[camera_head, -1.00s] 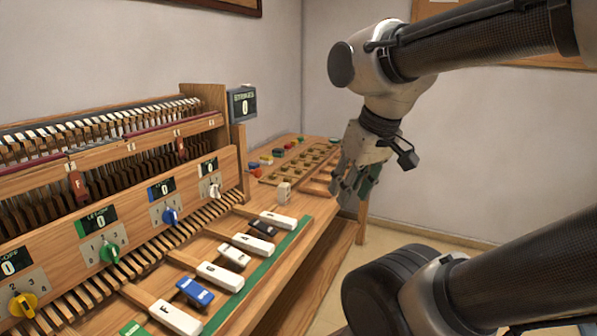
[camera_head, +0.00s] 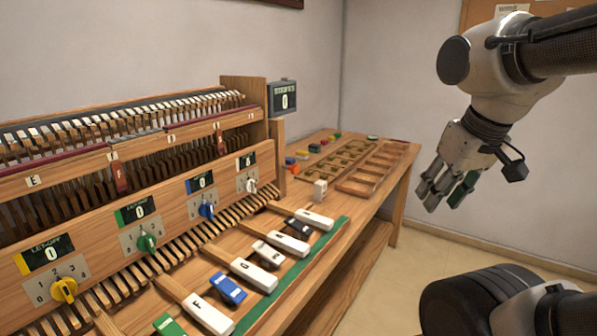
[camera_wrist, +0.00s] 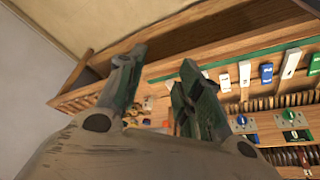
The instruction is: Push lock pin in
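My gripper (camera_head: 442,194) hangs in the air to the right of the wooden bench, apart from everything. In the wrist view my gripper (camera_wrist: 164,62) has its two greenish fingers spread, with nothing between them. The key mechanism (camera_head: 262,160) stands at the left of the head view. Dark red tabs hang on its rail, one at the middle (camera_head: 120,176) and one further right (camera_head: 221,140). I cannot tell which part, if any, is the lock pin.
The bench (camera_head: 352,212) carries white, black, blue and green keys along a green strip (camera_head: 290,268). Coloured knobs, such as a blue one (camera_head: 207,210), line the panel. A small white block (camera_head: 320,190) stands near the wooden trays (camera_head: 366,181). Space right of the bench is free.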

